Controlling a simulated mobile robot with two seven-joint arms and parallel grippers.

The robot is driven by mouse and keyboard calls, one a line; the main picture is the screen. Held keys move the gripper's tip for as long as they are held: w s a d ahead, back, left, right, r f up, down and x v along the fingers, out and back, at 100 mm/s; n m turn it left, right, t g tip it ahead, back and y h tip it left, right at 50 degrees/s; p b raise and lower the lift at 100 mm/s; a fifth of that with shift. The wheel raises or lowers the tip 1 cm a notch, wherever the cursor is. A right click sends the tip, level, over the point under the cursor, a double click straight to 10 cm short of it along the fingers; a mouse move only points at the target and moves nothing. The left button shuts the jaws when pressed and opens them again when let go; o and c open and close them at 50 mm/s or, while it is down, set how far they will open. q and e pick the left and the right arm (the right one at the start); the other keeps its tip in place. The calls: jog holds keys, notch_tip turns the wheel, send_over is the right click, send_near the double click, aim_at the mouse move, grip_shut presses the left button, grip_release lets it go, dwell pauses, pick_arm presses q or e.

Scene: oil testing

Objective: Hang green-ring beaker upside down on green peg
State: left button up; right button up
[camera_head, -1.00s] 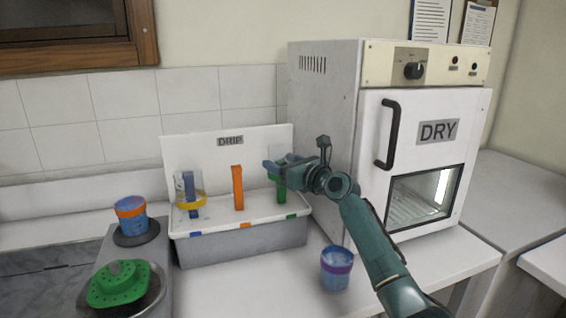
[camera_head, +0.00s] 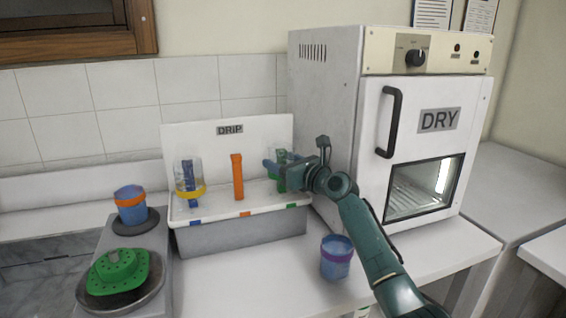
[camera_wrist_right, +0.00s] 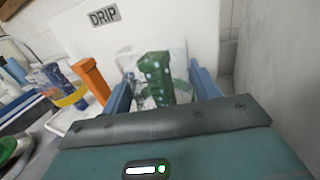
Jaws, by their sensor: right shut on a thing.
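The green-ring beaker (camera_wrist_right: 181,52) is clear glass and upside down between the blue fingers of my right gripper (camera_head: 274,168). In the wrist view the green peg (camera_wrist_right: 156,78) stands between the same fingers (camera_wrist_right: 163,92), overlapping the glass; the beaker appears to be around the peg. How far down it sits is hard to tell. In the head view the peg (camera_head: 282,183) is partly hidden by the gripper, and the glass shows faintly above. My right gripper is shut on the beaker. My left gripper is not in view.
The white DRIP rack (camera_head: 215,147) also has a bare orange peg (camera_head: 238,177) and a yellow-ring beaker (camera_head: 188,170) on the blue peg. The DRY oven (camera_head: 325,110) stands close on the right. A purple-ring beaker (camera_head: 336,262) and an orange-ring beaker (camera_head: 131,208) stand nearby.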

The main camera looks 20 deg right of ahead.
jog(key=shift+f, duration=0.45)
dwell(0.3)
jog(key=o, duration=1.1)
jog(key=shift+c, duration=0.2)
